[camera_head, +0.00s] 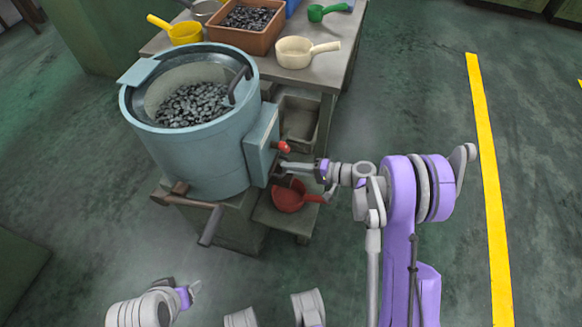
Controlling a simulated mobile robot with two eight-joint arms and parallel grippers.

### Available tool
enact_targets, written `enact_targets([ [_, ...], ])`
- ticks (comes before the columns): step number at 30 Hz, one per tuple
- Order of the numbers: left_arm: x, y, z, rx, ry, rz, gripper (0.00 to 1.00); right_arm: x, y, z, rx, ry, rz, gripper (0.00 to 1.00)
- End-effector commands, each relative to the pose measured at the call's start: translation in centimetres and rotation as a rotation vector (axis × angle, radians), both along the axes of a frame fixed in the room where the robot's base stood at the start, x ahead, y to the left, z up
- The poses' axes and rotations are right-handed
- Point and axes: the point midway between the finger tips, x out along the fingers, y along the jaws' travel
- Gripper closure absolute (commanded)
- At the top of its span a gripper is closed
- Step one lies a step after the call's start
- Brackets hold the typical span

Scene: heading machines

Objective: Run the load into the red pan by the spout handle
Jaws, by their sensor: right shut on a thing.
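A blue-grey drum (196,150) stands open at the top with dark metal pieces (192,104) inside. A grey box with a red knob (283,146) is on its right side. My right gripper (285,169) is shut on the spout handle beside this box, below the knob; the fingers hide most of the handle. The red pan (288,197) sits on a low shelf just below my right gripper, its handle pointing right. The inside of the pan is mostly hidden. My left gripper (192,291) is low at the bottom left, away from the drum; its opening is too small to tell.
A bench (340,62) behind the drum bears a brown bin (245,37) of dark pieces, a cream scoop (298,51), a yellow scoop (184,32) and a green scoop (318,11). The floor to the right is clear, with a yellow line (489,180).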

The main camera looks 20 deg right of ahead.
Motion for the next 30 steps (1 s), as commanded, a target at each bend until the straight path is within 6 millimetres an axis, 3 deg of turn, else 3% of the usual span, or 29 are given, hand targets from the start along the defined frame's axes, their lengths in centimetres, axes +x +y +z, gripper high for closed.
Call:
enact_targets([
  [19,0.0,0.0,0.0,0.000,0.000,0.000,0.33,0.0,-0.1,0.0,0.000,0.000,-0.001,1.00],
  [30,0.1,0.0,-0.5,0.000,0.001,0.000,0.33,-2.1,-3.2,0.0,0.000,0.000,-0.002,1.00],
])
